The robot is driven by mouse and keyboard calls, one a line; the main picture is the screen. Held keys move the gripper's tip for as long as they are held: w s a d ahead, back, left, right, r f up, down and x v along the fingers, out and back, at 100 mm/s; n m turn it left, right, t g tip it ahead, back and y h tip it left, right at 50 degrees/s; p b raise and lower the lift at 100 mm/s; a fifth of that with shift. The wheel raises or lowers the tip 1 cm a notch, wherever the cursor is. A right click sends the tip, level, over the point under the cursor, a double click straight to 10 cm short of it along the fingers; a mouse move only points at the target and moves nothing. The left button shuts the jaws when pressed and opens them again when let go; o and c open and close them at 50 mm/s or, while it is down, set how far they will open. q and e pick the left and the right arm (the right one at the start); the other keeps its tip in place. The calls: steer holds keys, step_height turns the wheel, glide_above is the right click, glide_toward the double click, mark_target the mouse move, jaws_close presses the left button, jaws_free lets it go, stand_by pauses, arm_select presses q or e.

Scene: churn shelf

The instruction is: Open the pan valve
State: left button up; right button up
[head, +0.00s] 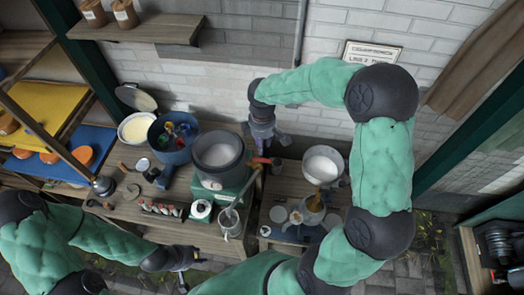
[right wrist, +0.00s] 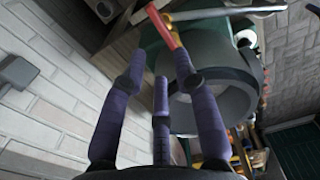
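The grey pan (head: 232,180) stands on a green base in the middle of the bench, with pale content inside. A red valve handle (head: 262,160) sticks out at its right side; in the right wrist view the red handle (right wrist: 166,28) joins a brass-coloured part beside the grey body. My right gripper (head: 266,138) hangs just above and behind the handle. In the right wrist view its purple fingers (right wrist: 160,68) are spread, with the handle's end close to the tips; contact cannot be told. My left gripper (head: 187,262) is low at the front, away from the pan, its fingers small.
A blue bucket (head: 160,152) with colourful items and a cream-filled container (head: 137,129) stand left of the pan. A white-filled pot (head: 323,166) stands to the right. A rack of small bottles (head: 160,209) lies in front. The brick wall is close behind my right gripper.

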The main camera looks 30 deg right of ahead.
steer(key=shift+r, duration=2.05)
